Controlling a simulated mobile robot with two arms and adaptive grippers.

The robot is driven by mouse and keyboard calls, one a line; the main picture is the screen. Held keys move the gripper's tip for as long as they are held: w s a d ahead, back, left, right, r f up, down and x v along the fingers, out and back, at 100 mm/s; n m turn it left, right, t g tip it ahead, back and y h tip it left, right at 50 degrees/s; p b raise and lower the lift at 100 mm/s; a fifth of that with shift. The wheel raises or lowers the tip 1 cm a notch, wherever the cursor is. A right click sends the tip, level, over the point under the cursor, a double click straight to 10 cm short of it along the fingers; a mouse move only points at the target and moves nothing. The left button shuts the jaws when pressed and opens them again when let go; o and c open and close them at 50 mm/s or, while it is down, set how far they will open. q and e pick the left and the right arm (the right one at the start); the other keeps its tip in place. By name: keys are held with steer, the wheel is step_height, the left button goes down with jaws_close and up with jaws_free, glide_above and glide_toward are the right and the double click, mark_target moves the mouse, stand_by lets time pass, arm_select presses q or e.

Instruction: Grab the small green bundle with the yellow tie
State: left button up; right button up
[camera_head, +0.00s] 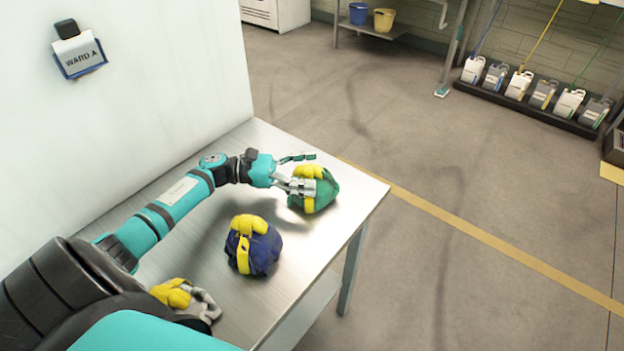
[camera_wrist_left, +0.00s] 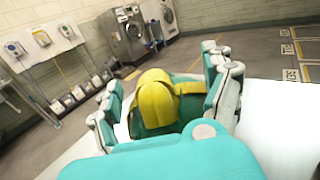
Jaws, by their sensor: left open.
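The small green bundle (camera_head: 325,191) with a yellow tie sits near the far right corner of the metal table. My left gripper (camera_head: 300,172) is open, with its fingers at the bundle's left and far side, close to the yellow knot. In the left wrist view, the yellow knot (camera_wrist_left: 156,100) is between the open fingers of my left gripper (camera_wrist_left: 165,95), with green cloth below it. Whether the fingers touch the cloth, I cannot tell. My right gripper is not in view.
A blue bundle (camera_head: 264,252) with a yellow tie stands nearer on the table (camera_head: 207,245). A grey bundle (camera_head: 202,304) with a yellow tie is partly hidden by my arm. A white wall (camera_head: 120,120) with a WARD A sign stands at the left. Floor is open to the right.

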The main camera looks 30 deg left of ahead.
arm_select(q)
steer(key=shift+w+d, duration=0.35)
steer(key=shift+d, duration=0.2)
steer(key=shift+s+f, duration=0.15)
steer(key=c, duration=1.6)
